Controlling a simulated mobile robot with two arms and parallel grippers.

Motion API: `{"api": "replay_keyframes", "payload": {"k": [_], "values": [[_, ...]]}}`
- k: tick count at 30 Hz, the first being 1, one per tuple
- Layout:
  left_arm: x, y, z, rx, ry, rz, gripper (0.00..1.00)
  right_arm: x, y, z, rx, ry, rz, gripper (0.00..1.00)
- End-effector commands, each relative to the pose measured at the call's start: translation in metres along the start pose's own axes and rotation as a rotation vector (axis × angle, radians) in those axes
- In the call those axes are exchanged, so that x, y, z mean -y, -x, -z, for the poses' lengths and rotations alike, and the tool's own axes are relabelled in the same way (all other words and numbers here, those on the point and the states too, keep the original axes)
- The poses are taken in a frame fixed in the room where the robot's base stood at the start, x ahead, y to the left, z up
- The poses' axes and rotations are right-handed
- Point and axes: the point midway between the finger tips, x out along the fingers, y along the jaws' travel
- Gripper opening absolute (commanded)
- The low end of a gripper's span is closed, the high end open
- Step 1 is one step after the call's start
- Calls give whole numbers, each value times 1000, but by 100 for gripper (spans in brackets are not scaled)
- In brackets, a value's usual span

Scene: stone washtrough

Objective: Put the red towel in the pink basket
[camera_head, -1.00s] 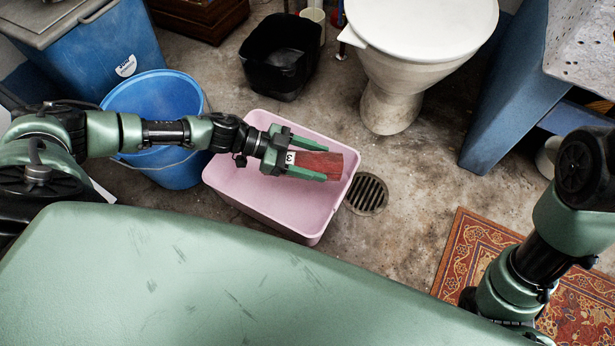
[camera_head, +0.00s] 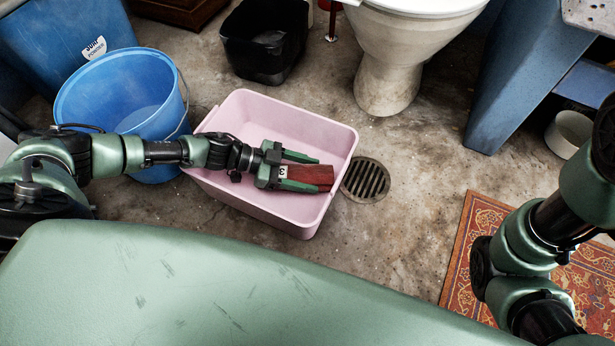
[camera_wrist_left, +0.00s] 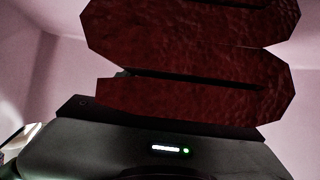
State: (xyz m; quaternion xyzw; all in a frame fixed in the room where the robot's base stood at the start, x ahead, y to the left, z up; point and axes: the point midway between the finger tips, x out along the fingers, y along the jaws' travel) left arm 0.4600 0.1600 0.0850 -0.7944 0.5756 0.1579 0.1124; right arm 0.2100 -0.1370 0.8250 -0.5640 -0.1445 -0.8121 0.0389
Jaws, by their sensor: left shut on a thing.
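The pink basket (camera_head: 240,110) stands on the floor in the middle of the head view. My left gripper (camera_head: 305,173) is over the basket and shut on the red towel (camera_head: 314,173), a folded dark red piece between its fingers. In the left wrist view the towel (camera_wrist_left: 190,95) fills much of the picture, with pink basket walls (camera_wrist_left: 60,60) around it. Whether the towel touches the basket floor cannot be told. My right arm shows at the right edge of the head view; its gripper is not in view.
A blue bucket (camera_head: 110,90) stands close to the basket's left, under my left arm. A black bin (camera_head: 262,45) is behind the basket. A floor drain (camera_head: 365,180) lies to its right. A toilet (camera_head: 390,60) and a patterned rug (camera_head: 470,260) are farther right.

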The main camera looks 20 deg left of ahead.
Motion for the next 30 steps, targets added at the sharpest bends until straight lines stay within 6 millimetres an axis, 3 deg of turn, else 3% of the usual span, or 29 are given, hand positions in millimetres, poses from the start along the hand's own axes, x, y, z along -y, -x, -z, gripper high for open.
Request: {"api": "replay_keyframes", "payload": {"k": [4, 5, 7, 18, 30], "values": [[-1, 0, 3, -3, -1, -2, 13, 0, -1, 0, 0, 0, 1, 85], [-1, 0, 2, -2, 0, -2, 63, 0, -2, 0, -1, 0, 1, 85], [-1, 0, 2, -2, 0, -2, 82, 0, -2, 0, -1, 0, 1, 85], [0, 5, 3, 0, 0, -1, 82, -1, -5, -2, -1, 0, 1, 85], [-1, 65, 5, 0, 1, -1, 82, -8, -41, -14, -2, 0, 1, 85]]}}
